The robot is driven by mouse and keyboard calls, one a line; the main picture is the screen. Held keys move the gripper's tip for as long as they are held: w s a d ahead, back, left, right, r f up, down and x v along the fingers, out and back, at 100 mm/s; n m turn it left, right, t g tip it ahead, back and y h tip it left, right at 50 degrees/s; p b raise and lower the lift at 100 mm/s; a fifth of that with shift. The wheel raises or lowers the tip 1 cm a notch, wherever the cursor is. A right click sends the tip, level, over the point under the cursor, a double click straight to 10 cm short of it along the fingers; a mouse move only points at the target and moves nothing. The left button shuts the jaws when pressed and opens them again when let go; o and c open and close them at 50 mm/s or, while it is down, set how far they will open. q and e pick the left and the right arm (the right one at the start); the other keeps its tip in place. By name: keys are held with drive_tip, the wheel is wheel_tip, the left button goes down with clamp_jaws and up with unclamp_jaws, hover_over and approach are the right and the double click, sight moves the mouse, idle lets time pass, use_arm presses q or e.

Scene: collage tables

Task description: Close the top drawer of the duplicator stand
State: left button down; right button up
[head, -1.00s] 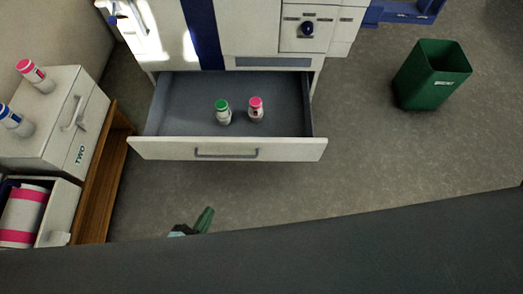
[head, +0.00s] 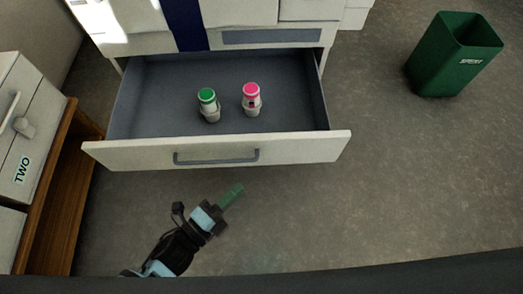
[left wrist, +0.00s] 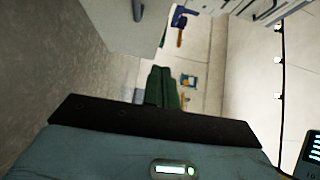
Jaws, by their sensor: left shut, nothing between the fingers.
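A wide drawer (head: 150,72) stands pulled out under a white machine (head: 240,12) with a dark blue stripe. Its pale front panel (head: 300,149) carries a grey bar handle (head: 216,158). Two small bottles stand upright inside, one with a green cap (head: 208,96) and one with a pink cap (head: 251,91). My left gripper (head: 234,191) is shut and empty, below the drawer front in the head view and apart from it. Its green fingers (left wrist: 162,88) also show in the left wrist view. My right gripper is out of view.
A white cabinet labelled TWO (head: 22,170) stands at the left beside a brown wooden shelf (head: 60,190). A green bin (head: 450,65) stands on the floor at the right. The grey floor between drawer and bin is clear. A dark edge crosses the bottom.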

sight(271, 141)
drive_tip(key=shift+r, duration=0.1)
